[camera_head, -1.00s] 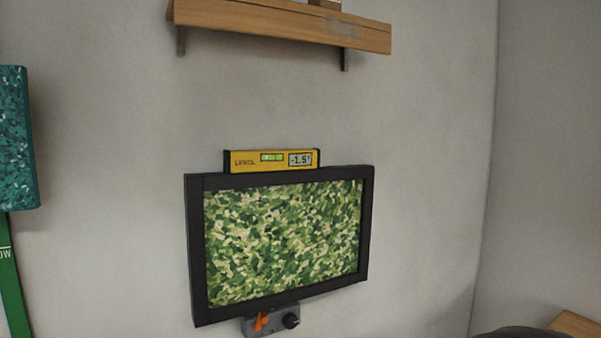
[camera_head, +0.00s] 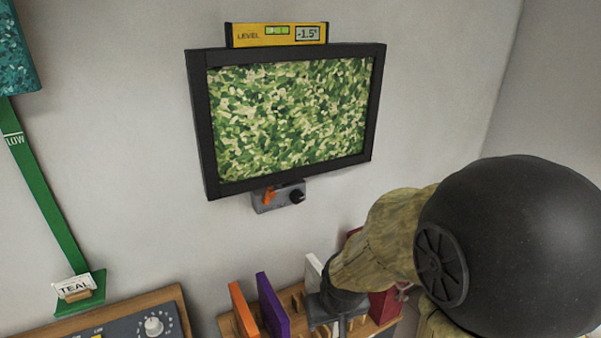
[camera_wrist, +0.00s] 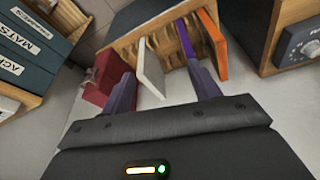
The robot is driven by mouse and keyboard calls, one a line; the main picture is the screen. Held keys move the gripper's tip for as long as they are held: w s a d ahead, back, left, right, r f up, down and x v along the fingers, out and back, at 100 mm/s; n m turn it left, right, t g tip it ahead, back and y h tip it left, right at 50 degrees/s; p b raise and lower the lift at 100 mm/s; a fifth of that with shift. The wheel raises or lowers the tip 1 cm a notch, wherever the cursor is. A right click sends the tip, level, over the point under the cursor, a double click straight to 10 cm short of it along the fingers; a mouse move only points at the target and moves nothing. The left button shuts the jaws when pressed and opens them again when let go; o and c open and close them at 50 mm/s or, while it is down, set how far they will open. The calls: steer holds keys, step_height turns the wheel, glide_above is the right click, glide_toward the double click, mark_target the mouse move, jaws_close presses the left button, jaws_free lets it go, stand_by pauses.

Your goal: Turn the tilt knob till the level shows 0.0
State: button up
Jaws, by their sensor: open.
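The yellow level (camera_head: 277,35) sits on top of a black-framed picture (camera_head: 379,105) on the wall, and its display reads -1.5°. Below the frame is a small grey box (camera_head: 262,208) with an orange lever (camera_head: 269,195) on its left and a black round knob (camera_head: 297,197) on its right. I take the black knob to be the tilt knob; no label on it is readable. My gripper (camera_wrist: 163,84) is open and empty in the wrist view, pointing down at a rack of panels. It is well below and right of the knob, which is not in the wrist view.
A wooden rack with orange (camera_head: 243,310), purple (camera_head: 271,305) and white (camera_head: 313,272) panels stands below the picture. A dial panel (camera_head: 125,328) is at lower left, beside a green strip (camera_head: 48,200). Labelled boxes (camera_wrist: 40,35) show in the wrist view. The wall around the knob is clear.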

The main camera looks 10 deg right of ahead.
mark_target(298, 200)
steer(key=w+d+r+n+t+y+p, duration=0.1)
steer(key=w+d+t+y+p, duration=0.1)
steer(key=w+t, duration=0.5)
steer(key=w+d+r+n+t+y+p, duration=0.1)
steer(key=w+d+t+p, duration=0.3)
steer(key=w, duration=1)
steer(key=n+t+y+p, duration=0.1)
steer(key=t, duration=0.2)
steer(key=shift+w+d+r+y, duration=0.15)
steer(key=shift+d+r+y, duration=0.05)
steer(key=shift+r+y, duration=0.2)
steer(key=p+x, duration=0.6)
steer(key=x, duration=1.1)
steer(key=shift+w+a+r, duration=0.1)
steer(key=shift+w, duration=0.15)
steer(key=shift+c, duration=0.4)
steer(key=c, duration=0.9)
